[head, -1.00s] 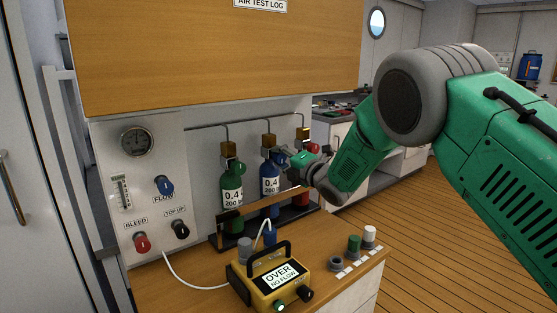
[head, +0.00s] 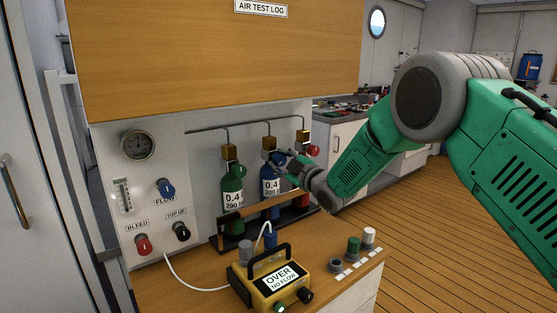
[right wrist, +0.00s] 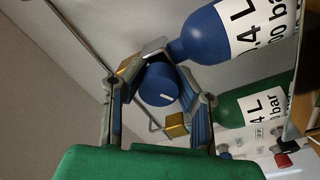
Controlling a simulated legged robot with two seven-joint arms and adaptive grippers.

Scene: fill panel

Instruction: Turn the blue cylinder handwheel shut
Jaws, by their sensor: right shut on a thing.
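The blue cylinder (head: 270,186) stands in the rack between the green and red cylinders, with a brass fitting (head: 269,143) above it. My right gripper (head: 279,159) reaches its top from the right. In the right wrist view the blue handwheel (right wrist: 158,86), with a white mark on its face, sits between the two fingers of the right gripper (right wrist: 160,96), which are shut on it. The blue cylinder (right wrist: 232,30) shows behind it, tilted by the camera's angle. In the head view the gripper largely hides the handwheel. My left gripper is in neither view.
The green cylinder (head: 232,190) stands left of the blue one; the red cylinder (head: 301,199) is partly hidden by my arm. A wooden bar (head: 245,208) crosses their front. A yellow meter (head: 272,276) reading "OVER NO FLOW" stands on the bench before them. Knobs line the left panel (head: 158,215).

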